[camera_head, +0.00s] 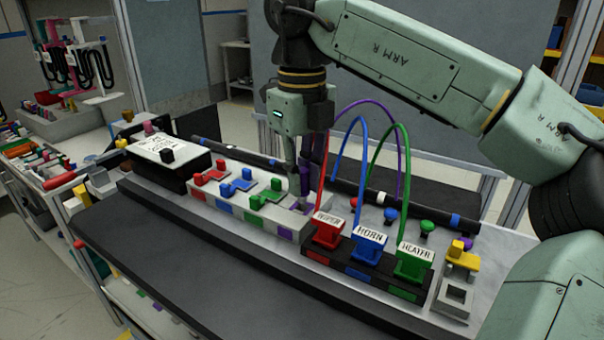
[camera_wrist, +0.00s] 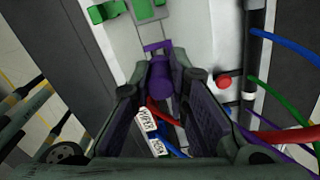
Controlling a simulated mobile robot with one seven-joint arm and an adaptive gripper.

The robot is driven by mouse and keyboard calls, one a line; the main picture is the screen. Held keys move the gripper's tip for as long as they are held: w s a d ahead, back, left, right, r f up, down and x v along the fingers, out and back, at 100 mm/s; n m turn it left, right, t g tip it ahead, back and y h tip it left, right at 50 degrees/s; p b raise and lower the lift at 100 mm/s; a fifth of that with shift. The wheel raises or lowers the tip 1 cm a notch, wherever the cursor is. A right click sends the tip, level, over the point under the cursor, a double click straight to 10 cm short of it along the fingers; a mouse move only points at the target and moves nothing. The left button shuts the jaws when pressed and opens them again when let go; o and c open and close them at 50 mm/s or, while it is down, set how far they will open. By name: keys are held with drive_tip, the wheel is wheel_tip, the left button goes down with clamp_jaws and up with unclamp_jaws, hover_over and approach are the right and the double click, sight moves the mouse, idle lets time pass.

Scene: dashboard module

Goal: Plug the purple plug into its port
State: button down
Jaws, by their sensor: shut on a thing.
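The purple plug (camera_head: 307,182) is upright in my gripper (camera_head: 303,180), at the right end of the grey connector block (camera_head: 268,224). In the wrist view the purple plug (camera_wrist: 160,76) sits between the two finger pads. The block's right end carries a purple square mark (camera_head: 285,234), with the purple plug's port area (camera_head: 298,206) on top, partly hidden under the gripper. I cannot tell whether the plug's lower end is in the port or just above it. A purple cable (camera_head: 399,160) arches behind the gripper to the right.
Red (camera_head: 210,172), blue (camera_head: 236,184) and green (camera_head: 266,192) plugs sit on the same block, left of my gripper. Labelled red (camera_head: 328,233), blue (camera_head: 369,246) and green (camera_head: 413,263) connectors with arching cables stand close on the right. A black bar (camera_head: 240,153) runs behind.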

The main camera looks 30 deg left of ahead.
drive_tip(key=shift+f+b, duration=0.55)
drive_tip(key=shift+f, duration=0.75)
drive_tip(key=shift+r, duration=0.1)
drive_tip(key=shift+r+p, duration=0.95)
drive_tip(key=shift+p, duration=0.55)
idle(0.8)
drive_tip(key=shift+f+b, duration=0.7)
drive_tip(key=shift+f, duration=0.35)
drive_tip(key=c, duration=1.5)
unclamp_jaws()
drive_tip(key=shift+o, duration=0.2)
drive_tip(key=shift+r, duration=0.15)
wheel_tip(320, 180, up, 7)
drive_tip(key=shift+r, duration=0.2)
